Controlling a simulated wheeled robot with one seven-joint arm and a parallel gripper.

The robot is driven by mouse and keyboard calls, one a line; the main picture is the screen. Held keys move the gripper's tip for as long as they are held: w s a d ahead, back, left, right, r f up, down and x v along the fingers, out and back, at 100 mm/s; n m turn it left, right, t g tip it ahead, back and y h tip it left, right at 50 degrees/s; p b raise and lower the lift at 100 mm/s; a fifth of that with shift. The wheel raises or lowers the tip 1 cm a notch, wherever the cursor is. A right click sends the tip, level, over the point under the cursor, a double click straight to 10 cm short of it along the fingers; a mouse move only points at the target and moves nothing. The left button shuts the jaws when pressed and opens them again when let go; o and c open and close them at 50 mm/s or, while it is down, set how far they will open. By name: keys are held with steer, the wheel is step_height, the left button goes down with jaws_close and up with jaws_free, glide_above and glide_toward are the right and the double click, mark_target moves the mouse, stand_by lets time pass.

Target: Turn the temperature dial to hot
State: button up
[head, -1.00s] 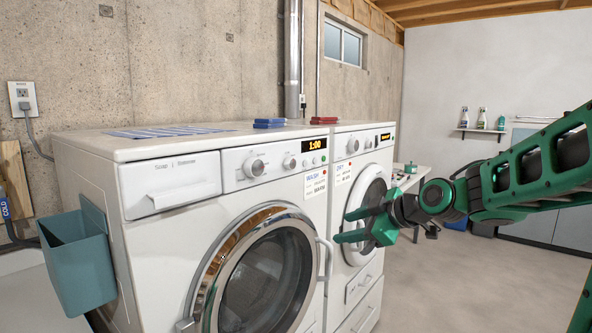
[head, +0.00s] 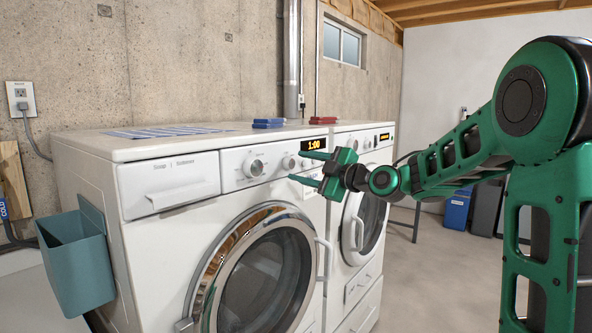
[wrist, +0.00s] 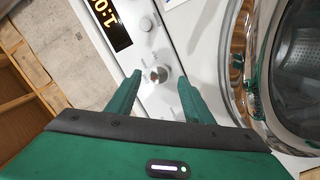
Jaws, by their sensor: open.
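In the wrist view a silver dial (wrist: 158,75) shows between the two fingertips (wrist: 159,82), apart from both.
The dryer (head: 363,285) stands to the right of the washer. The round washer door (head: 265,270) lies below the panel. A blue box (head: 268,123) and a red box (head: 323,120) rest on top. A teal bin (head: 80,265) hangs on the washer's left side. Open floor lies at right.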

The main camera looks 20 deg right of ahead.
mark_target(289, 164)
steer(key=shift+x, duration=1.2)
steer(key=c, duration=1)
steer(key=shift+c, duration=0.2)
